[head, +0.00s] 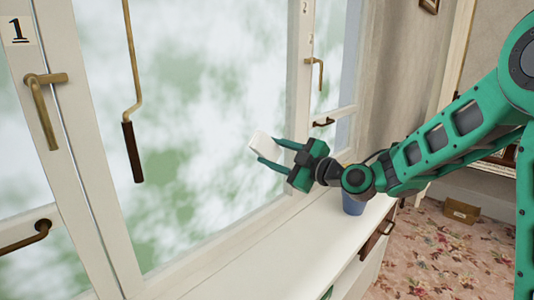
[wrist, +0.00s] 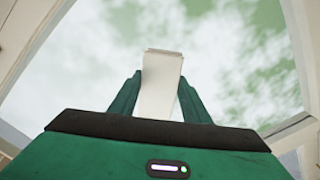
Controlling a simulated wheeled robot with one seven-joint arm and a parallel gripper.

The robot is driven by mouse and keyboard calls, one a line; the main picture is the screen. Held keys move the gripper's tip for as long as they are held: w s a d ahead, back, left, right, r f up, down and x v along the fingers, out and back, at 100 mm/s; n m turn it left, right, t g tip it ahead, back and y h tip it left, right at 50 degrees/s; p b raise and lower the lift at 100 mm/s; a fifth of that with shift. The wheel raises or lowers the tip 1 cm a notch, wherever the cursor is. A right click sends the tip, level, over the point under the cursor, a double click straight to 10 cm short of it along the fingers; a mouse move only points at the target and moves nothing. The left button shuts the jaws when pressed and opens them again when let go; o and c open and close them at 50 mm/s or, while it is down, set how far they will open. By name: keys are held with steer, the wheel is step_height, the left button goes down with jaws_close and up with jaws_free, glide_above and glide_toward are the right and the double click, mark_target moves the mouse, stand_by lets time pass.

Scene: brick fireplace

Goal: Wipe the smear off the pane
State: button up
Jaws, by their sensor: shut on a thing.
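My gripper (head: 268,152) is shut on a white block-like wiper (head: 262,143), held at the large middle pane (head: 200,90) in the head view. In the wrist view the white wiper (wrist: 161,85) stands between the two green fingers (wrist: 160,98), with the pane behind it. I cannot tell whether the wiper touches the glass. The pane shows cloudy white and green patches all over. I cannot tell a smear apart from these patches.
A crank rod with a dark handle (head: 132,152) hangs before the pane's left part. Brass handles (head: 42,105) sit on the frames. A white sill (head: 260,250) runs below, with a blue cup (head: 353,205) behind my arm. A cardboard box (head: 461,211) lies on the floor.

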steer(key=shift+s+d, duration=0.1)
steer(key=shift+s, duration=0.05)
steer(key=shift+v, duration=1.4)
